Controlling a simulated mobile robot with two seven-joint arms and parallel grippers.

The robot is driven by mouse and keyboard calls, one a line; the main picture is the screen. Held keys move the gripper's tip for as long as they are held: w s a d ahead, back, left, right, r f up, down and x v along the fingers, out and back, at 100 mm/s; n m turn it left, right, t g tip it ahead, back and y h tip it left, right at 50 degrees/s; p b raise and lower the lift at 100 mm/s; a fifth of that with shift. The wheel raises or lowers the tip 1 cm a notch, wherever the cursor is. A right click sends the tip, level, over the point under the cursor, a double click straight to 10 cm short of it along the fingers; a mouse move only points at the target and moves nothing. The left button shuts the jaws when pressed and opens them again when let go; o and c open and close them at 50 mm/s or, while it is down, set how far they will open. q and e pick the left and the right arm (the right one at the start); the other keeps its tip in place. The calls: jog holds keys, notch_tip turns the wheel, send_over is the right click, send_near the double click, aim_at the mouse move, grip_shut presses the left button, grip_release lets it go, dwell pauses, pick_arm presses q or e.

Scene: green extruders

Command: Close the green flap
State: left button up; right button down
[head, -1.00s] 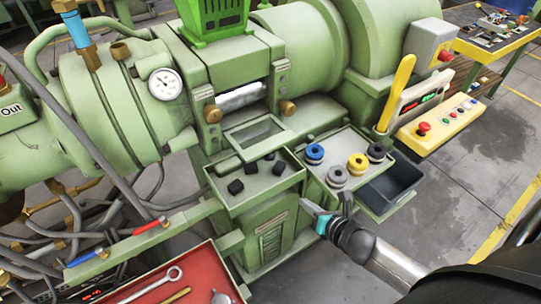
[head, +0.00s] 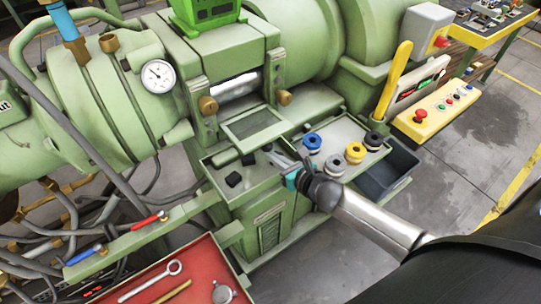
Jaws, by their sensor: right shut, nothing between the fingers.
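The green flap (head: 252,125) is a framed panel with a grey inset. It lies lowered and open below the machine's opening, where a shiny roller (head: 236,87) shows between two brass knobs. My right gripper (head: 279,159) is shut and empty. It appears over the right part of the green tray with the black cubes, in front of and below the flap, apart from it. The gripper and its wrist hide part of that tray. My left gripper is not in view.
Black cubes (head: 233,179) lie in the left tray. Blue, yellow and grey spools (head: 355,152) stand on the right tray, close beside my right wrist. A dark bin (head: 388,172) is further right. A yellow control box (head: 437,113) and a red tool tray (head: 205,258) are nearby.

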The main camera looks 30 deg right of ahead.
jog(key=shift+x, duration=1.3)
jog(key=shift+r, duration=0.1)
